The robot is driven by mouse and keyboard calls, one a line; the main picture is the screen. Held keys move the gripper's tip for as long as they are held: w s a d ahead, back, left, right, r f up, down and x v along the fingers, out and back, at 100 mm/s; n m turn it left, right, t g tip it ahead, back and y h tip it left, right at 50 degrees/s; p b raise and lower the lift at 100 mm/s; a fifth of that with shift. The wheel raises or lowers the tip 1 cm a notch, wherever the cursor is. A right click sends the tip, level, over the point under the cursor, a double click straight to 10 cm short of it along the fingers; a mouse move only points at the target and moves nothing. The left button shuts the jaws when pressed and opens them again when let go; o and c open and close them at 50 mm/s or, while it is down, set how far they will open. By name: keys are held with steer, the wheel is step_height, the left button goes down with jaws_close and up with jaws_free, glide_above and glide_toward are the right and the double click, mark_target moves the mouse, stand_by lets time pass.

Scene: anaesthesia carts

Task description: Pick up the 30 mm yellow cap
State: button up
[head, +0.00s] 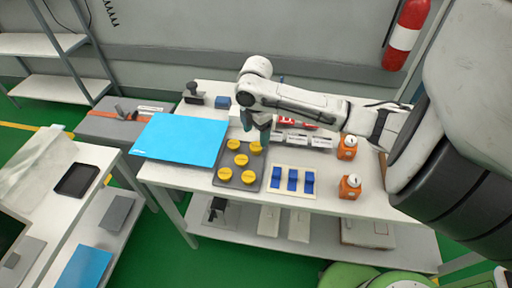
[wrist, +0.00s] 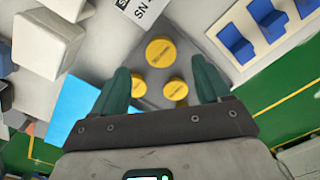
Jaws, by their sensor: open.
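Several round yellow caps (head: 240,160) sit on a dark grey tray (head: 236,181) on the white table; I cannot read which one is 30 mm. My gripper (head: 261,141) points down at the tray's far right corner, over or beside the far right cap (head: 256,148), which it partly hides. In the wrist view, my gripper (wrist: 162,80) is open, with teal fingers spread and nothing held. A larger-looking yellow cap (wrist: 160,52) and two smaller-looking ones (wrist: 176,89) show between and ahead of the fingers.
A blue sheet (head: 180,139) lies left of the tray. Blue clips on a pale board (head: 281,190) lie right of it. Labelled boxes (head: 297,138) stand behind. A narrow table strip in front is clear.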

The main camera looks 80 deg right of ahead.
mark_target(255, 146)
steer(key=shift+w+a+f+p, duration=0.1)
steer(key=shift+f+p, duration=0.15)
steer(key=shift+f, duration=1.15)
steer(key=shift+a+f+p, duration=0.1)
steer(key=shift+f+p, duration=0.1)
steer(key=shift+f, duration=1.15)
steer(key=shift+c, duration=0.2)
steer(key=c, duration=1.1)
